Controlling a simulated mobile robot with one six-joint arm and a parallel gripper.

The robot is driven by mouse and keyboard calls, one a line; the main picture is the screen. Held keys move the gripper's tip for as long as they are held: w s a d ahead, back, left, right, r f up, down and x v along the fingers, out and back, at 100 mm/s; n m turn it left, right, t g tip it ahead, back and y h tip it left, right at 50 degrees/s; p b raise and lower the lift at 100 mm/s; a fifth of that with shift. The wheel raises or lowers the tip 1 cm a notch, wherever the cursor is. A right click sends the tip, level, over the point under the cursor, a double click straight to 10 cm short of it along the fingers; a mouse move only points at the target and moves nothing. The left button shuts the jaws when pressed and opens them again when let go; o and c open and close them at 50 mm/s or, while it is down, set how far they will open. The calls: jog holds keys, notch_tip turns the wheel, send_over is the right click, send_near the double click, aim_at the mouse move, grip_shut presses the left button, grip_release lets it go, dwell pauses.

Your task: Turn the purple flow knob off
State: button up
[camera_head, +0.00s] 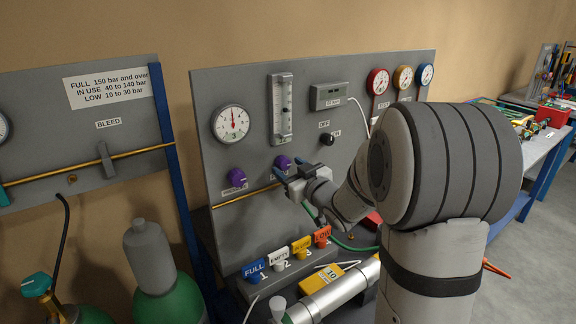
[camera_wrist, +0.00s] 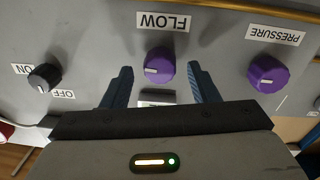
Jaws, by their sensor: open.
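The purple flow knob (camera_head: 283,161) sits on the upright grey panel, below the flow tube gauge. In the wrist view the flow knob (camera_wrist: 159,67) shows under the FLOW label (camera_wrist: 163,22), with a pale mark on its face toward the lower left. My gripper (camera_head: 289,172) is open in front of the knob. In the wrist view its two blue fingers stand to the left and right of the knob, with gaps on both sides. A small plate (camera_wrist: 158,96) below the knob is partly hidden by my gripper.
A second purple knob (camera_wrist: 267,74), labelled PRESSURE, is to the right in the wrist view. A black knob (camera_wrist: 44,77) with ON and OFF labels is to the left. Coloured tags (camera_head: 255,270) and a silver cylinder (camera_head: 333,291) lie below the panel.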

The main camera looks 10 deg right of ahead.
jog(key=shift+w+a, duration=0.15)
jog(key=shift+w, duration=0.3)
jog(key=shift+c, duration=0.2)
jog(key=c, duration=0.9)
